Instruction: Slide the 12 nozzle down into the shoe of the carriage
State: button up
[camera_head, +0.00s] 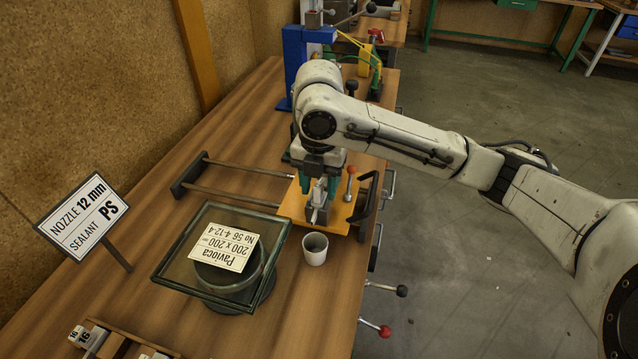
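The carriage (292,206) is an orange plate on two rails. A grey block, seemingly its shoe (318,214), stands on it. My gripper (318,190) points down over the carriage. Its teal fingers stand on either side of a pale narrow piece, seemingly the nozzle (318,194), and look shut on it. No number can be read on this piece. Its lower end is at the grey block. From this angle I cannot tell whether it is inside the shoe or just in front of or above it.
A glass pane in a frame (171,267) on a round stand, bearing a label (228,246), and a white cup (315,249) stand close in front of the carriage. A red-knobbed lever (350,184) rises beside my gripper. A sign (83,215) reads nozzle 12 mm. Numbered pieces (88,338) lie lower left.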

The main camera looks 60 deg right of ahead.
notch_tip(320, 180, up, 11)
jog(key=shift+f, duration=0.1)
dwell(0.7)
dwell(0.5)
